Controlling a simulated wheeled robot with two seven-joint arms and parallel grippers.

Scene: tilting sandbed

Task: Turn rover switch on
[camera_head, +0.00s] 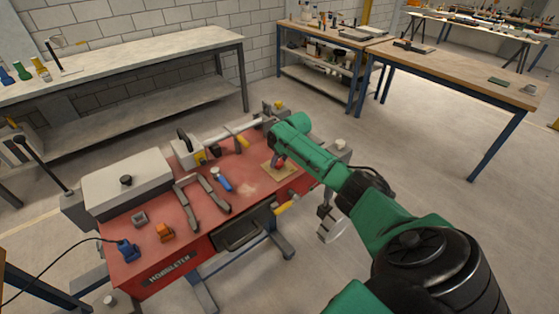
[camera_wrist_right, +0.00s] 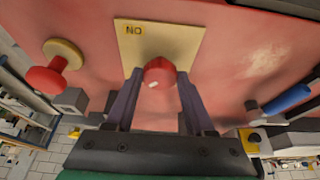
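The rover switch appears to be the red rotary knob (camera_wrist_right: 158,73) with a white mark on a pale yellow plate (camera_wrist_right: 190,35). The plate carries letters that read "NO" in the right wrist view, where they may be upside down. In the head view the knob (camera_head: 280,162) and plate (camera_head: 270,171) are on the red bench top, partly hidden by my green right arm. My right gripper (camera_wrist_right: 159,78) is open, with one dark finger on each side of the knob. A narrow gap seems to show; contact is not clear. My left gripper is not in view.
The red bench (camera_head: 255,190) also holds a blue-handled tool (camera_head: 221,180), dark metal bars (camera_head: 187,207), an orange block (camera_head: 164,232) and a grey box (camera_head: 127,182). Another red knob (camera_wrist_right: 46,78) on a beige base shows in the wrist view. Open floor (camera_head: 340,270) lies right of the bench.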

